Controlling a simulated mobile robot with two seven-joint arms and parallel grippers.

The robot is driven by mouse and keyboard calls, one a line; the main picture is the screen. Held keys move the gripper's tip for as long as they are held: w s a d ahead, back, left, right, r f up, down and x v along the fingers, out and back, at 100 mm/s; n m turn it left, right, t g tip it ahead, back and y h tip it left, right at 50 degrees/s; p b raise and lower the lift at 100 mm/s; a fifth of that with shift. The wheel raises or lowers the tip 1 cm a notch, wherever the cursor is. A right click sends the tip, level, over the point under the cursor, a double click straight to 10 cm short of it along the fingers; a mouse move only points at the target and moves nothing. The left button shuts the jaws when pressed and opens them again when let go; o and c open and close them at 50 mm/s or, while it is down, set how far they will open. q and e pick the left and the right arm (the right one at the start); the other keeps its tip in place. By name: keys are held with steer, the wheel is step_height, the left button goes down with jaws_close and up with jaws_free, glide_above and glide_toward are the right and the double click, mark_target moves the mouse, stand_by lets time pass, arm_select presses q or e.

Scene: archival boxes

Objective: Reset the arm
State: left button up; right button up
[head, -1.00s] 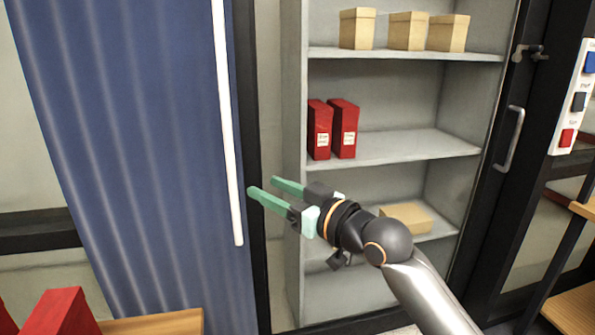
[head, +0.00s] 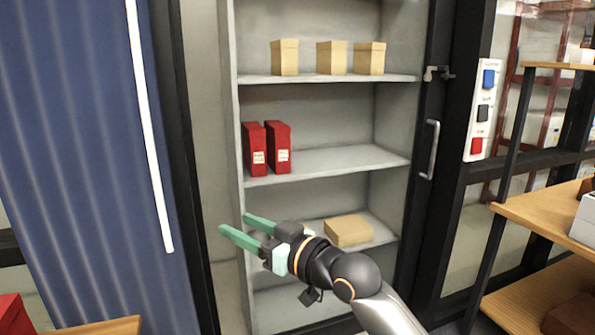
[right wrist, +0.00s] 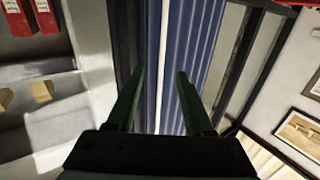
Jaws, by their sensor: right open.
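My right gripper (head: 234,228) reaches in from the lower right of the head view, in front of the grey shelf unit's (head: 330,160) left edge. Its two green fingers are apart, with nothing between them. In the right wrist view the fingers (right wrist: 158,78) are also spread and empty, pointing toward the blue curtain (right wrist: 190,50). My left gripper is not in view.
Two red boxes (head: 279,148) stand on the middle shelf. Three tan boxes (head: 332,58) are on the shelf above. A tan box (head: 348,231) lies lower, partly behind my arm. A wooden rack (head: 545,212) stands at right; a wooden surface (head: 100,326) shows at lower left.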

steer(key=s+d+f+m+h+p, duration=0.2)
steer(key=d+f, duration=0.2)
steer(key=f, duration=0.3)
steer(key=s+d+f+m+t+h+p, duration=0.15)
steer(key=d+f, duration=0.25)
steer(key=f, duration=0.4)
steer(key=s+d+f+m+h+p, duration=0.1)
steer(key=s+d+f+m+h, duration=0.2)
steer(key=f, duration=0.4)
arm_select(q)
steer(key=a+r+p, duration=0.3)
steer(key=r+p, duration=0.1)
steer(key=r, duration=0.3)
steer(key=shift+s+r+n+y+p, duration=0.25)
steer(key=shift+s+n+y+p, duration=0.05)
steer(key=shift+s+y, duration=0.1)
arm_select(e)
steer(key=s+d+f+g+h, duration=0.1)
steer(key=s+d+f+h, duration=0.1)
steer(key=s+d+f, duration=0.5)
steer(key=s+d+f+m+g+h, duration=0.1)
steer(key=s+d+f, duration=0.6)
steer(key=s, duration=0.7)
steer(key=shift+s+d+f+g+h, duration=0.15)
steer(key=shift+d+f+g+h, duration=0.25)
steer(key=shift+h, duration=0.75)
